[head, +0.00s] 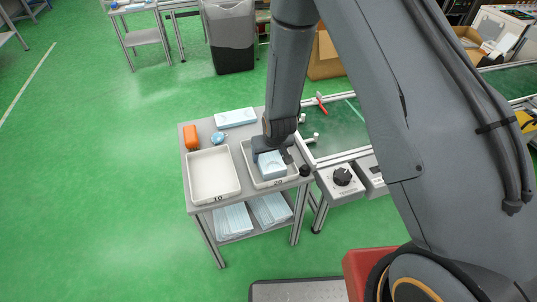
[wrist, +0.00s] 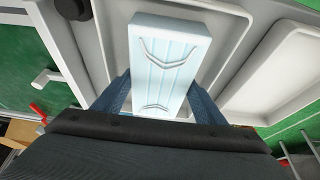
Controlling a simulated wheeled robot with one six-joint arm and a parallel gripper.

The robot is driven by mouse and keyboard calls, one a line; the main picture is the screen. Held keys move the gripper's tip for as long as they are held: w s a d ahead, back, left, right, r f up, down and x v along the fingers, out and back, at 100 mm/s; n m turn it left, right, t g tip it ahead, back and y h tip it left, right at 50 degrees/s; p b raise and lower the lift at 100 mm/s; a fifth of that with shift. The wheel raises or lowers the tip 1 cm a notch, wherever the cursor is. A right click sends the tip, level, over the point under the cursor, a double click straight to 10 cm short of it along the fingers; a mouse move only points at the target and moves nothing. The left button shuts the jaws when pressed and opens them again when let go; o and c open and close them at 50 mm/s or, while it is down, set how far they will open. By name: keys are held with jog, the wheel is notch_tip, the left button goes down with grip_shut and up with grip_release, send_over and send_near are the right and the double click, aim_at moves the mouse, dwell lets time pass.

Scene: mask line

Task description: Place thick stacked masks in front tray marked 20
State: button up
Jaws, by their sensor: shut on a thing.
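A thick light-blue mask stack (head: 271,164) is between the fingers of my gripper (head: 270,152) in the head view, over the tray marked 20 (head: 250,168). In the wrist view the stack (wrist: 168,62) shows its pleats and ear loops, with the fingers of my gripper (wrist: 160,98) on both sides of it. My gripper is shut on the stack. The tray (wrist: 229,70) lies beneath it in the wrist view. Whether the stack touches the tray floor I cannot tell. Part of the tray is hidden by my gripper.
An empty white tray marked 10 (head: 213,174) stands left of the tray marked 20. A blue-white mask stack (head: 235,118), an orange box (head: 191,137) and a blue tape roll (head: 218,138) lie behind. Mask stacks (head: 233,220) fill the lower shelf. A conveyor (head: 338,130) adjoins at right.

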jog(key=o, duration=1.1)
jog(key=shift+f, duration=0.1)
jog(key=shift+c, duration=0.2)
jog(key=b+v, duration=0.1)
jog(key=v, duration=0.9)
jog(key=shift+r, duration=0.3)
jog(key=s+d+r+m+g+h, duration=0.1)
jog(key=s+d+r+m+g, duration=0.2)
jog(key=s+d+r, duration=1.2)
jog(key=s+d+g, duration=0.1)
jog(key=s, duration=0.3)
